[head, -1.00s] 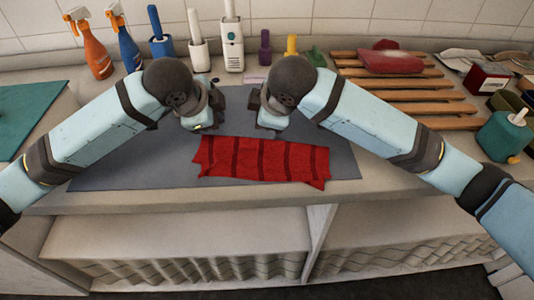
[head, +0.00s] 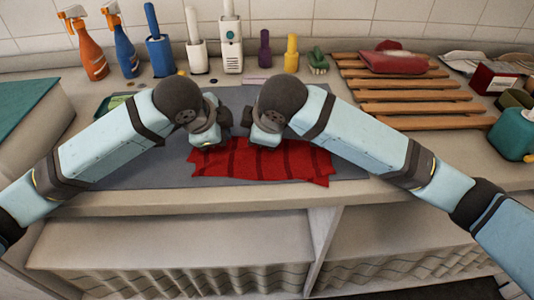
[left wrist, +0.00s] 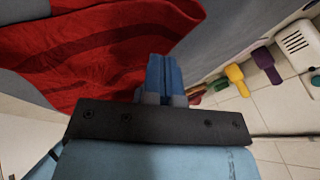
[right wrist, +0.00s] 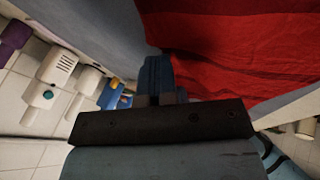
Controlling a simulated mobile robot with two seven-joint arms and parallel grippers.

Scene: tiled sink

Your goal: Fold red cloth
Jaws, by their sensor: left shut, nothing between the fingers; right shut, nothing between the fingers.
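The red cloth (head: 262,165) with darker stripes lies on the grey mat (head: 120,178) near the counter's front edge, wider than deep. Its far edge is partly hidden by my grippers in the head view. My left gripper (head: 222,135) is over the cloth's far left part. Its shut fingers (left wrist: 165,78) show in the left wrist view in front of the cloth (left wrist: 90,60). My right gripper (head: 250,128) is close beside it at the cloth's far edge. Its shut fingers (right wrist: 157,78) are near the cloth's edge in the right wrist view (right wrist: 235,50). Both hold nothing; contact with the cloth is unclear.
Spray bottles (head: 122,40), brushes (head: 160,45) and a white dispenser (head: 231,45) stand along the back wall. A teal container (head: 512,135) stands at far right.

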